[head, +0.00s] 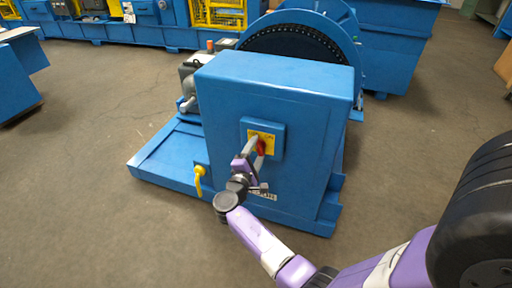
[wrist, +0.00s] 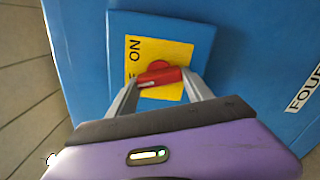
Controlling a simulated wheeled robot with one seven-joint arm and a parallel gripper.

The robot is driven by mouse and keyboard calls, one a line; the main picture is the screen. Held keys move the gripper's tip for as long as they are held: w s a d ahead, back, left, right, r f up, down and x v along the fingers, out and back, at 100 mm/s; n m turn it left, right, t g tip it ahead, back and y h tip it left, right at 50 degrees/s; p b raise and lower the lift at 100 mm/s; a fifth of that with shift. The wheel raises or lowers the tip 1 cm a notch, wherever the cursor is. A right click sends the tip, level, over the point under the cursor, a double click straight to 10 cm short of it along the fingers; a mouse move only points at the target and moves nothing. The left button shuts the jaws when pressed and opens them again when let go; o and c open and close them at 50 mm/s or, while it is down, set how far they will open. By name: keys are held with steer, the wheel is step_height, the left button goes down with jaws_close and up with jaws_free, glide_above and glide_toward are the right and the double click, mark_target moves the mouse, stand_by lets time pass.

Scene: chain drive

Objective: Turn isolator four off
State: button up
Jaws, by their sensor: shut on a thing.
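The isolator is a red rotary handle (head: 262,147) on a yellow plate (head: 269,134), on the front of a large blue housing (head: 225,95). In the wrist view the red handle (wrist: 165,75) lies crosswise between my two grey fingers, with a white mark at its left end. The yellow plate (wrist: 148,52) there reads ON, turned sideways; other lettering below it is partly hidden. My gripper (wrist: 160,82) is shut on the red handle; it also shows in the head view (head: 257,148). A label (wrist: 305,90) beginning "FOU" is cut off at the right edge.
A yellow hooked fitting (head: 199,179) sticks out at the housing's lower left. A grey motor (head: 188,76) and a big blue wheel guard (head: 330,22) stand behind. Bare floor (head: 85,130) lies to the left.

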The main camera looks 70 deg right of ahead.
steer(key=n+p, duration=0.2)
steer(key=n, duration=0.2)
steer(key=shift+f+n, duration=0.1)
steer(key=shift+n, duration=0.2)
steer(key=shift+f, duration=0.1)
stand_by(0.4)
steer(key=o, duration=1.4)
steer(key=shift+c, duration=0.2)
steer(key=a+p, duration=0.1)
steer(key=a, duration=0.7)
steer(key=shift+s, duration=0.35)
steer(key=shift+w, duration=0.1)
